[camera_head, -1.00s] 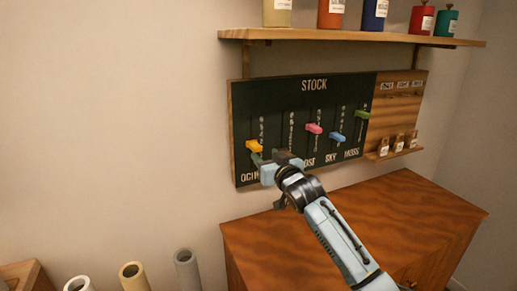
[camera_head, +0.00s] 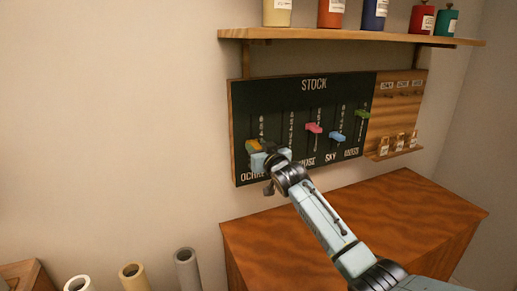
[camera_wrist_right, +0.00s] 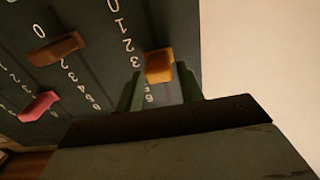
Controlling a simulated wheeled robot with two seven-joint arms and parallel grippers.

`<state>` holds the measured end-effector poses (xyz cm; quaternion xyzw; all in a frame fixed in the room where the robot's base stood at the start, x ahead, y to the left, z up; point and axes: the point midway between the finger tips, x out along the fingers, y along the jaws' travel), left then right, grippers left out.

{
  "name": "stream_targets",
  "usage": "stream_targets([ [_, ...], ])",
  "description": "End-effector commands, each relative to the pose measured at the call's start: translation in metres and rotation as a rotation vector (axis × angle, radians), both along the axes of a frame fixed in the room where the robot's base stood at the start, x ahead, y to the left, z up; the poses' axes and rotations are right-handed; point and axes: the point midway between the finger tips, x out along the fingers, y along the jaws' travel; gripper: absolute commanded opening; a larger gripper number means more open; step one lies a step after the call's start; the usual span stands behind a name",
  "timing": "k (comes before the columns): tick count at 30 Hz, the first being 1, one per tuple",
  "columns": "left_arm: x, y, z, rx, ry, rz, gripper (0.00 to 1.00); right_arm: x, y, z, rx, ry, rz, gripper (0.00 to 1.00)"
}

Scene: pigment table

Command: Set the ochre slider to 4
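The ochre slider knob (camera_head: 253,146) sits low on the leftmost track of the dark STOCK board (camera_head: 300,95). In the right wrist view the knob (camera_wrist_right: 158,66) shows between the two fingertips of my right gripper (camera_wrist_right: 160,80), beside the digits 2 and 3; its exact setting is hard to read. My right gripper (camera_head: 264,155) is at the board and appears open, with a finger on each side of the knob. Contact is not clear. In the head view it partly hides the knob and the lower scale. My left gripper is not in view.
A brown knob (camera_wrist_right: 57,48) is on the neighbouring track. Pink (camera_head: 314,128), blue (camera_head: 338,137) and green (camera_head: 362,114) knobs are further right. A shelf (camera_head: 350,37) with jars hangs above. A wooden cabinet (camera_head: 350,215) stands below.

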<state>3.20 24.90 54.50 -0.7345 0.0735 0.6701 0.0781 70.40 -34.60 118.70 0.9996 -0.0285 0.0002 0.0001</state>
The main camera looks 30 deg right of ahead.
Motion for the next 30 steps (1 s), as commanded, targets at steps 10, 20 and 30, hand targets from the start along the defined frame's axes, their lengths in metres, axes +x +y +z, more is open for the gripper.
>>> stream_targets([
  [10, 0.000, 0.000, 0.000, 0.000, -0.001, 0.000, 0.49, 0.000, 0.000, 0.000, 0.000, 0.000, 0.000, 0.00],
  [20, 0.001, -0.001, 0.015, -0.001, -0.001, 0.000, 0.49, 0.000, 0.000, 0.016, 0.002, 0.001, 0.000, 0.00],
  [30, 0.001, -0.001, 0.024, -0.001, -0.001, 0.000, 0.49, 0.000, 0.000, 0.025, 0.001, 0.000, 0.000, 0.00],
])
